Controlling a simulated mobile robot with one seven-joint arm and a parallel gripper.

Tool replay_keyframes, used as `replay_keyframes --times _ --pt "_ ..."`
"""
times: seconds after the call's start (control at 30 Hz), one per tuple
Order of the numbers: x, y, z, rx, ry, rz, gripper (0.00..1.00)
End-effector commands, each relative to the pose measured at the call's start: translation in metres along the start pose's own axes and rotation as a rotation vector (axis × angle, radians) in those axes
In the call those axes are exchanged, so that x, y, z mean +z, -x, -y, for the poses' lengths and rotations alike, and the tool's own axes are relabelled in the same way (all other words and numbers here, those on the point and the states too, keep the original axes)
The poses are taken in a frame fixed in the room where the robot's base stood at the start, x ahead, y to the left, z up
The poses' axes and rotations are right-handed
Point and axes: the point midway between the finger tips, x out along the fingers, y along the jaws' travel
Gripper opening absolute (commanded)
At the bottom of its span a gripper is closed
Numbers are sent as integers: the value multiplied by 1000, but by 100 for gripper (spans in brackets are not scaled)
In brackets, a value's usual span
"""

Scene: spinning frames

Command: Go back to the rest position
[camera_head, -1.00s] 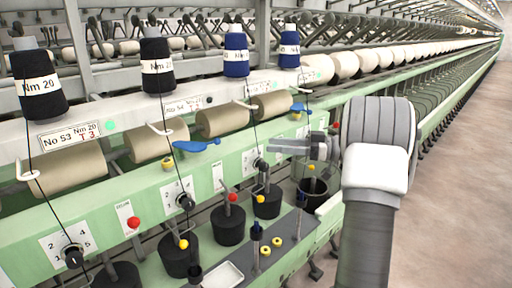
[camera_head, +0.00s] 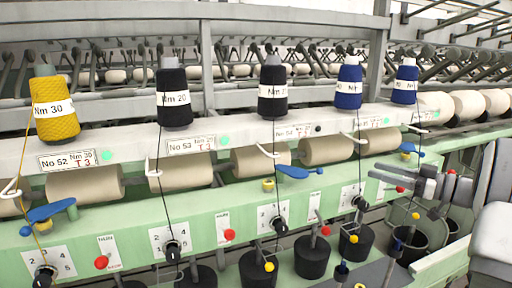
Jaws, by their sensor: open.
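My gripper (camera_head: 378,182) is at the right of the head view, in front of the green machine rail. Its grey fingers point left and are open, with nothing seen between them. My grey and white arm fills the right edge and is partly cut off by the frame. The fingers are close to the front of the rail in the picture; I cannot tell the exact gap.
The spinning frame (camera_head: 130,215) spans the view. A yellow bobbin (camera_head: 55,110), black bobbins (camera_head: 172,98) and blue bobbins (camera_head: 349,84) stand on its upper rail. Beige rollers (camera_head: 85,183), blue levers (camera_head: 293,172), knobs (camera_head: 173,250) and dark pots (camera_head: 312,256) lie below.

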Motion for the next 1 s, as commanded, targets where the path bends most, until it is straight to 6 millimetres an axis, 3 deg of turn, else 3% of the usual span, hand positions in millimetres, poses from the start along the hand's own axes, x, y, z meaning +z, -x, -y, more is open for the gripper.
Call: replay_keyframes --times 0.1,0.23,0.4,0.57,0.77,1.0 --pt "-33 -29 -12 166 107 12 53" --pt "-61 -46 -23 349 184 36 53" --pt "-90 -53 -25 571 234 89 53" --pt "-104 -47 -12 762 227 173 53" --pt "-96 -27 26 941 148 332 53" --pt "-53 3 108 1020 -20 591 53"
